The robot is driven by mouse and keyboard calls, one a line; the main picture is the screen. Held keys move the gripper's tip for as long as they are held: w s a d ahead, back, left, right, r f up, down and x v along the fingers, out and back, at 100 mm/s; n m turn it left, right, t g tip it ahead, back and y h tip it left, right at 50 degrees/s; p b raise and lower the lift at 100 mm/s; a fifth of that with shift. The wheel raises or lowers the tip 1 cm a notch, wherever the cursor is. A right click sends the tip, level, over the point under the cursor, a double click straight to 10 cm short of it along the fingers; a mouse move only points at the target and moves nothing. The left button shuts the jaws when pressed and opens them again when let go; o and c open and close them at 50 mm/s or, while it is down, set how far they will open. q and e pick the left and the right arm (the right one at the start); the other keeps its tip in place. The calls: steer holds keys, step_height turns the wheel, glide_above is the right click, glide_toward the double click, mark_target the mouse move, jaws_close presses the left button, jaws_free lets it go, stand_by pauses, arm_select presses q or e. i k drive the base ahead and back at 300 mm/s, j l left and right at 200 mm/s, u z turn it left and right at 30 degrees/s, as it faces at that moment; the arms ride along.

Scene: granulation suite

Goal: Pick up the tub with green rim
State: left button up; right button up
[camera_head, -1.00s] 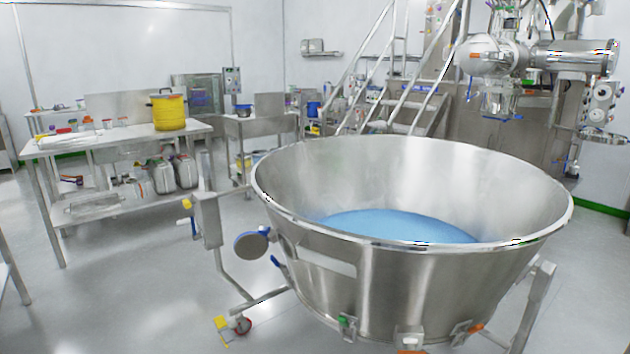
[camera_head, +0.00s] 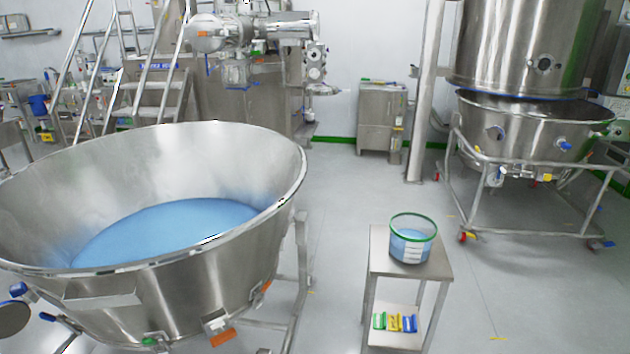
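The tub with the green rim (camera_head: 411,249) stands upright on top of a small steel side table (camera_head: 380,262), right of the picture's middle. It is clear-walled, holds blue material, and has a white label on its front. Nothing touches it except the table top. Neither of my grippers shows in the head view.
A large steel bowl (camera_head: 262,228) on a wheeled frame, with blue powder inside, fills the left foreground. Small green, yellow and blue items (camera_head: 395,322) lie on the table's lower shelf. A wheeled steel vessel (camera_head: 530,130) stands at the back right. Floor (camera_head: 520,290) right of the table is clear.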

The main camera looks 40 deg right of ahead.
mark_target(412, 235)
steer(key=z, duration=2)
